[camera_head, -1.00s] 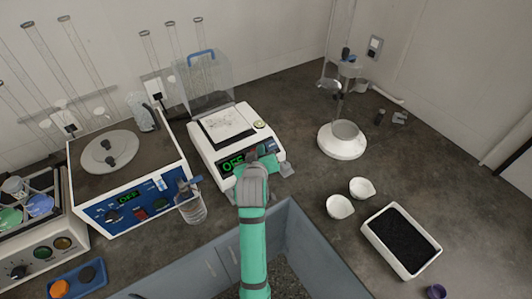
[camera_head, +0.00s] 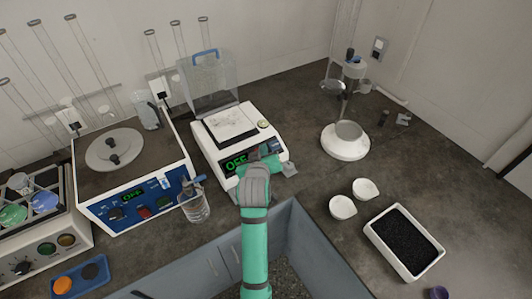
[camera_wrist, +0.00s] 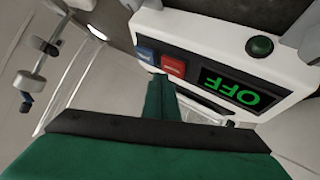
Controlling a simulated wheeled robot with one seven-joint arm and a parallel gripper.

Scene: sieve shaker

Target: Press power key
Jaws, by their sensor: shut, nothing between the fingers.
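The white balance (camera_head: 205,155) stands at the middle of the bench with a green display (camera_head: 236,162) reading OFF. In the wrist view the display (camera_wrist: 232,90) appears upside down. Beside it are a red key (camera_wrist: 173,66) and a blue key (camera_wrist: 145,54); which one is the power key is not readable. My gripper (camera_wrist: 160,80) is shut and empty, its green fingertips close to the two keys and overlapping their edges in the picture. I cannot tell whether they touch. In the head view my gripper (camera_head: 268,163) covers the keys at the balance's front right.
A blue-fronted device (camera_head: 140,208) and a glass beaker (camera_head: 195,207) stand left of the balance. A clear cover (camera_head: 208,85) stands behind it. Two white cups (camera_head: 343,208) and a tray of black grains (camera_head: 402,240) lie right. Bench right of the balance is mostly clear.

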